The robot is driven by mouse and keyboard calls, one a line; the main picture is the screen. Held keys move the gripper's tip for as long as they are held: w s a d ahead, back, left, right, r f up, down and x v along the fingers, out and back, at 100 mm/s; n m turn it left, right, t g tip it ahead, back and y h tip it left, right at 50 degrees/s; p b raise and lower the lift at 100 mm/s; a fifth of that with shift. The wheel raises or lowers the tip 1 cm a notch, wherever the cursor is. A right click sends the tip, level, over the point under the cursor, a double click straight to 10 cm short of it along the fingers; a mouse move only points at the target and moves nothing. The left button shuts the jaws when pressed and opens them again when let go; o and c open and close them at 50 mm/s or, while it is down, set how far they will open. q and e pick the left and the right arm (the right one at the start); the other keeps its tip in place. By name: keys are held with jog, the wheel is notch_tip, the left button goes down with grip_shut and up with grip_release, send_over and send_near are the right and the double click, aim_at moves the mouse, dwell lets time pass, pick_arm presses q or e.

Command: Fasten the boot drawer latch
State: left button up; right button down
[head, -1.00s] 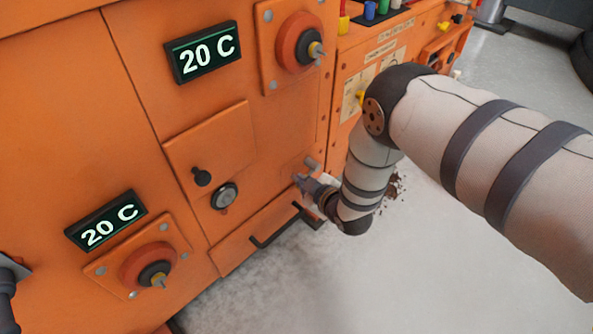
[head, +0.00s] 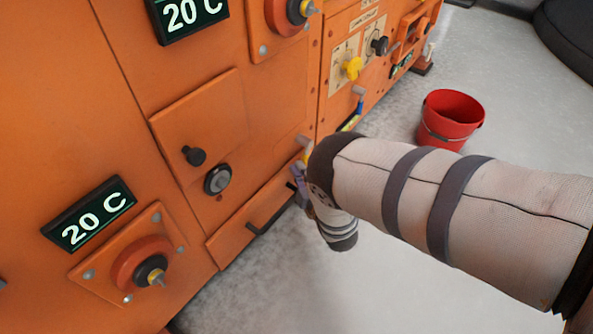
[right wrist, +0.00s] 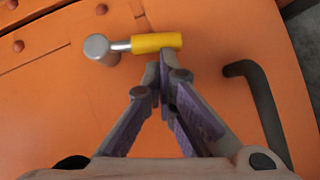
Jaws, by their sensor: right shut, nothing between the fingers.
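The latch has a grey round pivot (right wrist: 97,47) and a yellow-sleeved lever (right wrist: 157,41) in the right wrist view. The lever points from the pivot toward the side where the drawer's black bar handle (right wrist: 258,105) is. In the head view the yellow sleeve (head: 307,156) is small and partly hidden by my arm. The orange boot drawer (head: 228,244) is low on the machine, with its black handle (head: 270,212). My right gripper (right wrist: 166,60) is shut and empty, its tips at the lever's side; contact is unclear. It also shows in the head view (head: 296,178). My left gripper is out of view.
The orange panel carries a black knob (head: 194,156), a round lock (head: 217,180), a red-and-black rotary switch (head: 148,266) and a temperature display (head: 89,214). A red bucket (head: 451,118) stands on the grey floor to the right. The floor before the drawer looks clear.

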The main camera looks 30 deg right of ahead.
pick_arm(q)
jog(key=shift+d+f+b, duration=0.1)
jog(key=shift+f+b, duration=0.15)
jog(key=shift+b, duration=0.05)
pick_arm(e)
jog(key=shift+w+d+f, duration=0.1)
jog(key=shift+d+f, duration=0.3)
jog(key=shift+f, duration=0.05)
jog(key=shift+d, duration=0.1)
